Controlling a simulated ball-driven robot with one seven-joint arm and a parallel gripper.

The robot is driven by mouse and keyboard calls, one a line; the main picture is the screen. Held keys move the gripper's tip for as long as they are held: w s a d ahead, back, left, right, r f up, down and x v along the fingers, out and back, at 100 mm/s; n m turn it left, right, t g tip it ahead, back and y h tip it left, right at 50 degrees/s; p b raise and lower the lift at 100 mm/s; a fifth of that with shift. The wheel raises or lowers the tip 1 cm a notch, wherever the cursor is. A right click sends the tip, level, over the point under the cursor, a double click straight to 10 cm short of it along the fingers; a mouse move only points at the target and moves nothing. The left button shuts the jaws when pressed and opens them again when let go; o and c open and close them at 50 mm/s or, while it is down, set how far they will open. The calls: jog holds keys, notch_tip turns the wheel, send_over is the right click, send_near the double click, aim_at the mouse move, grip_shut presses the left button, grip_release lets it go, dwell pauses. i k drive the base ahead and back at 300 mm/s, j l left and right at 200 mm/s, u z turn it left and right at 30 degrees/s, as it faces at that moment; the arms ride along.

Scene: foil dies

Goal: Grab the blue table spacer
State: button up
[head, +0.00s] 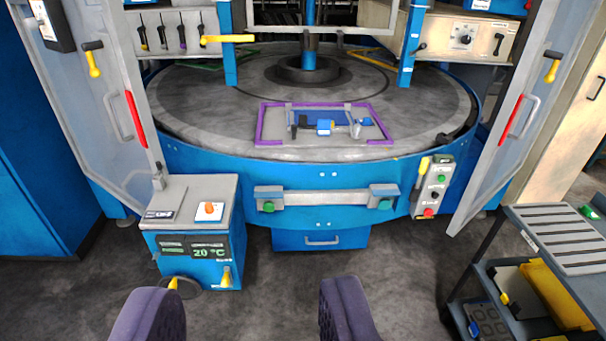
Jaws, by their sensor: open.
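A round grey turntable (200,110) with a blue rim stands ahead in the machine. On its near part is a purple frame (262,122) around a grey and blue fixture. A small blue block (324,127) sits at the fixture's front middle, and a smaller blue piece (365,121) is at its right. I cannot tell for sure which blue part is the table spacer. My gripper (243,290) shows as two dark purple fingers at the bottom edge. It is open and empty, wide apart, and well short of the turntable.
A blue control box (195,240) stands at the left front. Open grey doors (90,110) flank the machine, the right one (520,120) too. A grey handle bar (325,196) is on the front. A cart (570,240) stands at the right. Floor between is clear.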

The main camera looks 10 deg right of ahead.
aim_at(366, 120)
jog(key=i+z, duration=0.15)
jog(key=i, duration=0.45)
jog(key=i+z, duration=0.2)
jog(key=i, duration=0.45)
jog(key=i+j+z, duration=0.15)
jog(key=i, duration=0.45)
